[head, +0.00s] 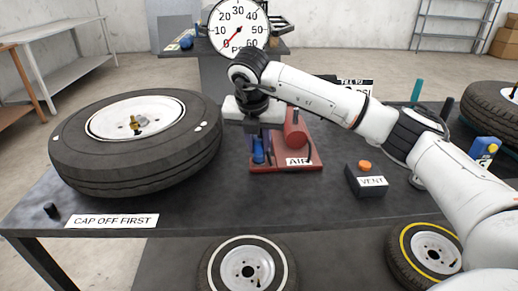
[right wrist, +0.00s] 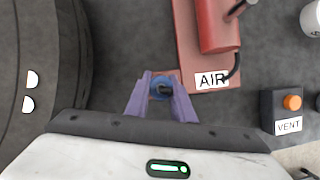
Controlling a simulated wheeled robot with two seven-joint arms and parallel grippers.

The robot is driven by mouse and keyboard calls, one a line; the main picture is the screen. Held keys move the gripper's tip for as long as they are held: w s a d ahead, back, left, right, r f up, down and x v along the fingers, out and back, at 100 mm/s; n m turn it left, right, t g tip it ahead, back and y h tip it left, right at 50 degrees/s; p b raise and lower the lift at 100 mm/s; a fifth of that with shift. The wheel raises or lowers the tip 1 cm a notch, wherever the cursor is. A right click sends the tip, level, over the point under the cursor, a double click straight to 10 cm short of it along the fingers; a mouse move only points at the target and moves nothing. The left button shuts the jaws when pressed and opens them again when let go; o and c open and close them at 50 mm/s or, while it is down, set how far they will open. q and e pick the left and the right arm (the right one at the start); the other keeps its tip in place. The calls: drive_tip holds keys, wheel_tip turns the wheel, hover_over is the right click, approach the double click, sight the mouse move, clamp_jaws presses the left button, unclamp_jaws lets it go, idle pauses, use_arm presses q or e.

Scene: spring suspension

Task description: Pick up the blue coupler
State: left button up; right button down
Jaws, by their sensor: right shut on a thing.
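The blue coupler (head: 258,151) shows in the head view beside the red AIR unit (head: 286,167), at the left part of its base. My right gripper (head: 260,141) points down from above and is shut on the coupler. In the right wrist view the blue ring of the coupler (right wrist: 161,87) sits between the two purple fingers (right wrist: 162,98). I cannot tell whether the coupler is clear of the red base. My left gripper is out of view.
A large tire (head: 190,153) lies at the left, close to my right gripper. A black VENT box (head: 366,184) with an orange button stands at the right. A small black cap (head: 52,210) is by the CAP OFF FIRST label (head: 112,221). A pressure gauge (head: 238,25) stands behind.

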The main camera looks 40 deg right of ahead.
drive_tip(key=shift+r, duration=0.15)
drive_tip(key=shift+r, duration=0.55)
drive_tip(key=s+a+b, duration=0.1)
drive_tip(key=s+a, duration=0.5)
drive_tip(key=shift+s+a, duration=0.1)
drive_tip(key=shift+a, duration=0.25)
drive_tip(key=s+a+p, duration=0.1)
drive_tip(key=s+a, duration=0.4)
drive_tip(key=a, duration=0.1)
drive_tip(key=shift+s+r, duration=0.15)
drive_tip(key=shift+s, duration=0.2)
drive_tip(key=shift+s+a+r, duration=0.1)
drive_tip(key=shift+s+r, duration=0.05)
wheel_tip(320, 180, up, 3)
drive_tip(key=shift+s+a+f+p, duration=0.1)
drive_tip(key=shift+f+p, duration=0.1)
drive_tip(key=shift+p, duration=0.95)
